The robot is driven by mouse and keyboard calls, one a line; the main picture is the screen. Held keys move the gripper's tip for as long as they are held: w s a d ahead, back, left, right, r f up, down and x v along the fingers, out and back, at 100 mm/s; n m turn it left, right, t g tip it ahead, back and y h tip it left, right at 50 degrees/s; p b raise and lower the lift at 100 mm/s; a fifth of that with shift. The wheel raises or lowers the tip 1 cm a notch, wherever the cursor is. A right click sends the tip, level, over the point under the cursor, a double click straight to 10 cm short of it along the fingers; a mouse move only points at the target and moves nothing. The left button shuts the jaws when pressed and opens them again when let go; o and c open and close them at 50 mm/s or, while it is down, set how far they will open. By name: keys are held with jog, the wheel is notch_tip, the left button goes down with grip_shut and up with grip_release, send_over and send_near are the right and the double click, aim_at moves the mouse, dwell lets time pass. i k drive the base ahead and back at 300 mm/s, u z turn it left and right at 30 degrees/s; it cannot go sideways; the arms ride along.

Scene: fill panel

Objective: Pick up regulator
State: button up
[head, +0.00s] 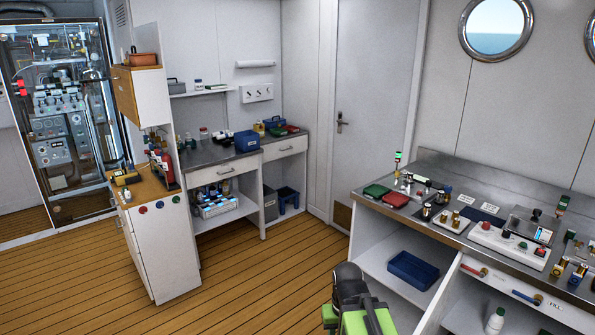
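I cannot tell for certain which object is the regulator. Small brass-coloured fittings (456,218) stand on a pale tray on the steel bench at right. More brass and dark fittings (557,271) stand near the bench's right end, by the panel marked FILL. My gripper (358,320) shows at the bottom edge as black and green parts, low in front of the bench and apart from these fittings. Its fingertips are not clearly visible, so I cannot tell whether it is open or holds anything.
The steel bench (446,184) also carries red and green trays and a white control box (497,241). A blue bin (412,270) sits on the shelf below. A wooden-topped cabinet (150,188) stands at left. The plank floor (250,275) between is clear.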

aim_at(410, 176)
jog(key=u, duration=0.4)
jog(key=i, duration=1.7)
jog(key=z, duration=0.6)
jog(key=i, duration=1.55)
jog(key=z, duration=0.3)
